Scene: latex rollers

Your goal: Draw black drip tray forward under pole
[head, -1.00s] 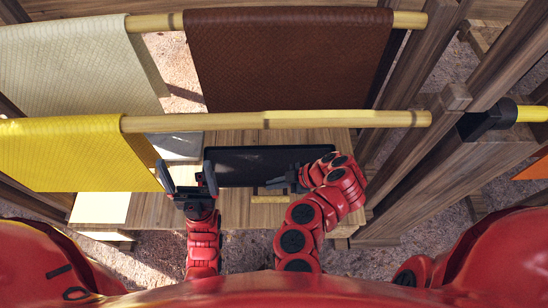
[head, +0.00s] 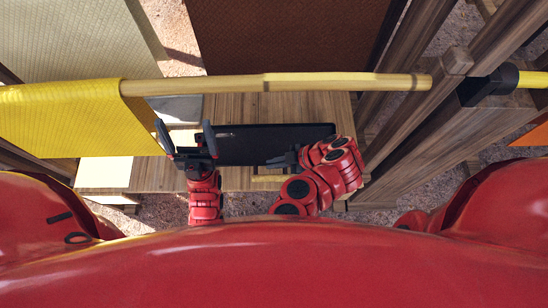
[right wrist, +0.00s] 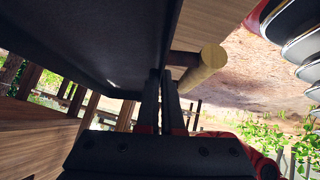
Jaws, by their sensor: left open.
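The black drip tray (head: 265,140) lies flat on a wooden bench, on the near side of the bamboo pole (head: 300,82) in the head view. My left gripper (head: 184,128) is open at the tray's left end, its fingers pointing away from me. My right gripper (head: 276,160) is at the tray's near edge. In the right wrist view its two fingers (right wrist: 165,85) stand close together beside the dark tray (right wrist: 90,35). Whether the tray's rim is between them is not clear.
A yellow sheet (head: 70,120) hangs over the pole at left. A cream sheet (head: 75,40) and a brown sheet (head: 290,35) hang behind. The wooden bench (head: 235,108) has bare room behind the tray. Wooden posts (head: 405,145) stand at right.

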